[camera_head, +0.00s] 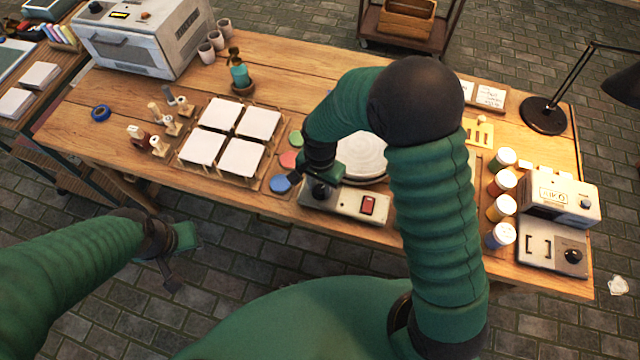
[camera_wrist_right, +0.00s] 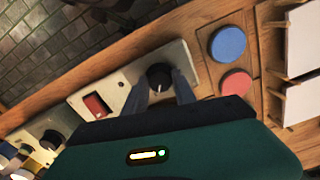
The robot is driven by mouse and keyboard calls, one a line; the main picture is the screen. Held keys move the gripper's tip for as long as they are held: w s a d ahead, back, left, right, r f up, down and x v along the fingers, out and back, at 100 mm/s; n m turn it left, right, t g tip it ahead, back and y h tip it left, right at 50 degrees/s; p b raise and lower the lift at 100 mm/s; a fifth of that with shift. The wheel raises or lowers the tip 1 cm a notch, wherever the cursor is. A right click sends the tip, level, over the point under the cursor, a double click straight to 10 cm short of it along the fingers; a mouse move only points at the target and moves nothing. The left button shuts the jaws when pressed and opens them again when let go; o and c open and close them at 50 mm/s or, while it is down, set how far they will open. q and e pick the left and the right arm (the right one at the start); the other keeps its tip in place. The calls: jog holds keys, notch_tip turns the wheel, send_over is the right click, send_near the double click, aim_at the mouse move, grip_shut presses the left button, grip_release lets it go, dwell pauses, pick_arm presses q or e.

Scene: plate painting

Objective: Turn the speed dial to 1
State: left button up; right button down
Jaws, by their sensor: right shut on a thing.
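The speed dial is a black knob (camera_wrist_right: 158,76) on a pale control box (camera_head: 345,203) at the table's front edge; a white pointer mark shows on it in the right wrist view. My right gripper (camera_wrist_right: 160,88) is shut on the dial, one finger on each side of it. In the head view the right gripper (camera_head: 322,182) comes down over the left part of the box and partly hides the dial. No numbers around the dial can be read. A red switch (camera_head: 368,205) sits to its right. My left gripper (camera_head: 172,268) hangs off the table's front, apart from everything; its jaw opening is unclear.
A pale round turntable (camera_head: 360,158) stands behind the box, partly hidden by my arm. Blue (camera_head: 280,183), red and green discs lie left of the box. White square tiles (camera_head: 203,146) lie further left. Paint jars (camera_head: 501,208) and another device with a black knob (camera_head: 573,256) stand at right.

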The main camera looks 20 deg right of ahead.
jog(key=n+p, duration=0.1)
jog(key=n, duration=0.1)
jog(key=n+p, duration=0.1)
jog(key=n, duration=0.2)
jog(key=shift+w+r+p, duration=0.2)
jog(key=shift+p, duration=0.15)
jog(key=n+p, duration=0.2)
jog(key=n, duration=0.4)
jog(key=shift+w+p, duration=0.1)
jog(key=shift+p, duration=0.3)
jog(key=n+p, duration=0.2)
jog(key=n, duration=0.4)
jog(key=n+p, duration=0.2)
jog(key=n, duration=0.3)
jog(key=shift+n, duration=0.4)
jog(key=shift+f, duration=0.1)
jog(key=c, duration=1.2)
grip_release()
jog(key=shift+c, duration=0.2)
jog(key=shift+o, duration=1.1)
jog(key=shift+f, duration=0.1)
